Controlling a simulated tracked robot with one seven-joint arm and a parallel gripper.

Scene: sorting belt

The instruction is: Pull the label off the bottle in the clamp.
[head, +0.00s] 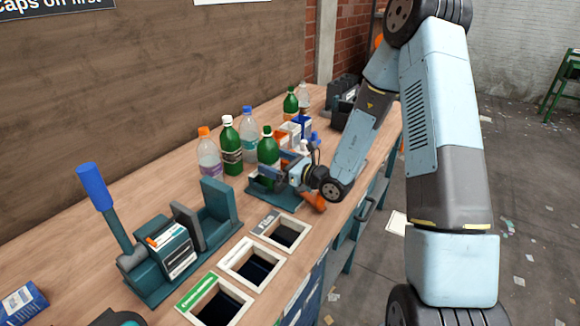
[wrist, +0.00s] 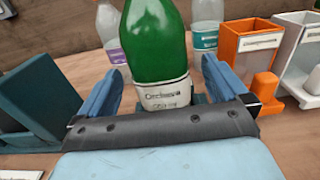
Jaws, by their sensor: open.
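A green bottle (head: 268,147) with a green cap stands upright in a teal clamp (head: 259,195) on the bench. In the wrist view the bottle (wrist: 155,40) carries a white label (wrist: 165,95) with dark print around its lower body. My gripper (head: 287,172) is at the clamp. In the wrist view my gripper (wrist: 162,70) is open, with one blue finger on each side of the bottle and a gap on both sides. The label's lower edge is hidden behind my gripper's dark front bar. A dark teal clamp block (wrist: 25,105) shows at the left.
Several other bottles stand behind, including an orange-capped one (head: 208,155) and a white-capped green one (head: 231,145). An orange bin (wrist: 245,45) and a white bin (wrist: 297,65) stand close right. A lever press (head: 170,245) and framed bench openings (head: 250,262) lie nearer.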

